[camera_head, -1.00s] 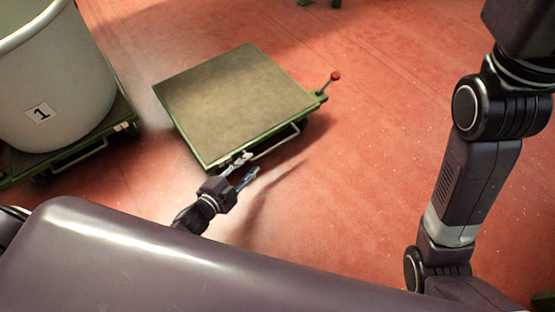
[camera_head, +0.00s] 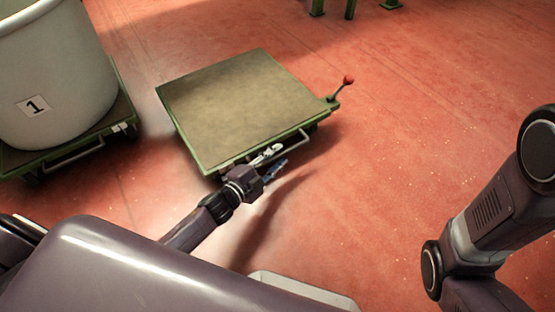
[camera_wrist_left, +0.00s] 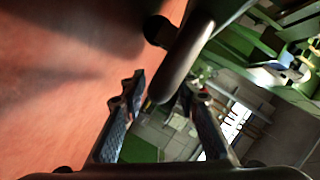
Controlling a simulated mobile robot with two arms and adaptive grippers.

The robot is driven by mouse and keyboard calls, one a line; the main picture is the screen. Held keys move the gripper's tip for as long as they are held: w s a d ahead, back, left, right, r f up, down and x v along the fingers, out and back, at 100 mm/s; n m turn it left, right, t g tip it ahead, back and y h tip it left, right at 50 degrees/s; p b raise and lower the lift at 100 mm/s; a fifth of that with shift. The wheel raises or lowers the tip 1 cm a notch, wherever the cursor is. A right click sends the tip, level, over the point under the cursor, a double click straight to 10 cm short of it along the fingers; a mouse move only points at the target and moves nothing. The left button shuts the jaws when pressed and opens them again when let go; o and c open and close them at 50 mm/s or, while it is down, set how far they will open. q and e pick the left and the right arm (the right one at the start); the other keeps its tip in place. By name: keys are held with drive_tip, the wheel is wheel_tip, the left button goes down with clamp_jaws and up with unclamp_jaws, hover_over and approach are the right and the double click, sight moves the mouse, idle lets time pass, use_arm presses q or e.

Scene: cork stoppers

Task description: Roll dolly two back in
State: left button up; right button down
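An empty green dolly (camera_head: 235,105) with a worn brown deck stands in the middle of the head view. A lever with a red knob (camera_head: 348,80) sticks out at its right corner. A thin handle bar runs along its near side. My left gripper (camera_head: 273,162) is at that near side, close to the handle, with its fingers apart. In the left wrist view a grey bar (camera_wrist_left: 184,62), likely the handle, lies just beyond the open fingertips (camera_wrist_left: 160,92). Whether they touch it is unclear. My right arm shows at the right; its gripper is out of frame.
A large pale tub (camera_head: 55,75) marked 1 stands on another green dolly (camera_head: 125,105) at the left, with a narrow gap between the dollies. Green legs (camera_head: 350,8) show at the top. The red floor (camera_head: 430,120) is clear on the right.

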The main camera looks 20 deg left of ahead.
use_arm(q)
drive_tip(key=shift+w, duration=0.2)
drive_tip(key=shift+c, duration=0.3)
drive_tip(key=shift+d, duration=0.1)
clamp_jaws()
